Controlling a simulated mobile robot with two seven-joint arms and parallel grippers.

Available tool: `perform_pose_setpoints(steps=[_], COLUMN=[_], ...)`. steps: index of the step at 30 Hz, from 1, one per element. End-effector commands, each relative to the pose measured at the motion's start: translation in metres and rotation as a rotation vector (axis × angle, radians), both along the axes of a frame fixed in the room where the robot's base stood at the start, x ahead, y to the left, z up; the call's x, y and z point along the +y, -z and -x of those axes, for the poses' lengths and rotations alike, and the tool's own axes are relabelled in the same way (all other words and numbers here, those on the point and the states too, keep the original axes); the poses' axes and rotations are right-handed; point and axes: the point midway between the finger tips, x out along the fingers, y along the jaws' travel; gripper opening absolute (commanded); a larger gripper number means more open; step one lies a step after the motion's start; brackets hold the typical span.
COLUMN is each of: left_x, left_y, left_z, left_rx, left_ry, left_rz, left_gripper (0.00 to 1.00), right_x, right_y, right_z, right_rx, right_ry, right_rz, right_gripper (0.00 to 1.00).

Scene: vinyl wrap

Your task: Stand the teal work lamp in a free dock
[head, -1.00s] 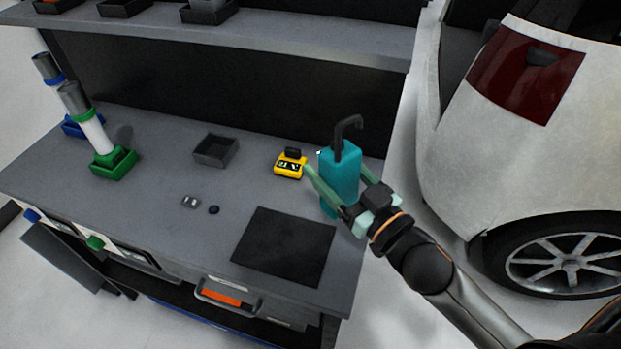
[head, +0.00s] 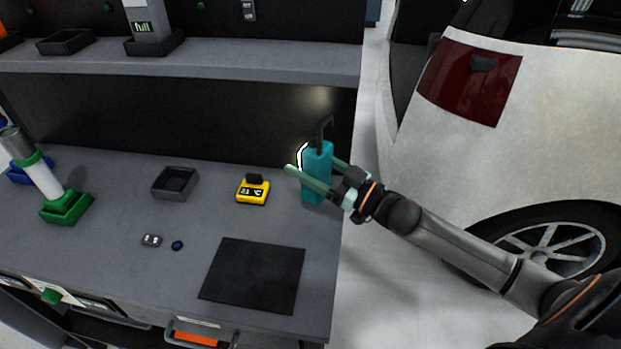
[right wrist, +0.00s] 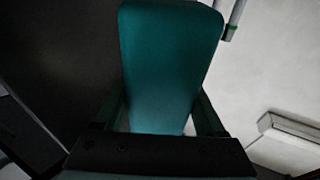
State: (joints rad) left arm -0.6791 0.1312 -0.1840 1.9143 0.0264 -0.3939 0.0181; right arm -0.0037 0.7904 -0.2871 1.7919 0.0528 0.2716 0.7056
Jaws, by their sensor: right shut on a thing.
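The teal work lamp (head: 317,173) has a black hook on top and is near the right end of the bench, roughly upright. A lit white strip shows at its left edge. My right gripper (head: 318,180) is shut on its body, one finger on each side; the teal body (right wrist: 168,65) fills the middle of the right wrist view. I cannot tell whether its base touches the bench. An empty dark square dock (head: 163,192) sits on the bench, left of the lamp. Another empty dock (head: 47,45) is on the shelf. My left gripper is not in view.
A yellow device (head: 253,190) stands between the bench dock and lamp. A black mat (head: 253,275) lies in front. A grey unit marked "full" (head: 149,18) occupies a shelf dock (head: 172,44). A white lamp (head: 42,178) stands in a green dock (head: 67,207). A car (head: 440,150) is at right.

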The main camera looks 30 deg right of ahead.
Motion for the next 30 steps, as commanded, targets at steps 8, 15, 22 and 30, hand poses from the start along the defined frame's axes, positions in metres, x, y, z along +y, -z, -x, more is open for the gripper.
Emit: perform_pose_setpoints(steps=[8, 15, 22, 30], left_x=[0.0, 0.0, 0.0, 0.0], left_y=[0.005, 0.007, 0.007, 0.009], left_z=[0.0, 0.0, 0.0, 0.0], left_rx=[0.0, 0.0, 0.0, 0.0], left_ry=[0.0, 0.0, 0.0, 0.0], left_rz=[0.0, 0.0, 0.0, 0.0], left_gripper=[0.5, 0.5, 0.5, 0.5], right_x=[-0.013, -0.016, -0.016, -0.016], right_y=[0.02, 0.05, 0.056, 0.06], right_z=[-0.013, -0.016, -0.016, -0.016], right_rx=[-0.005, -0.002, -0.006, -0.001], right_ry=[-0.001, -0.001, -0.003, -0.001], right_rz=[-0.002, -0.003, 0.0, 0.0], right_gripper=[0.0, 0.0, 0.0, 0.77])
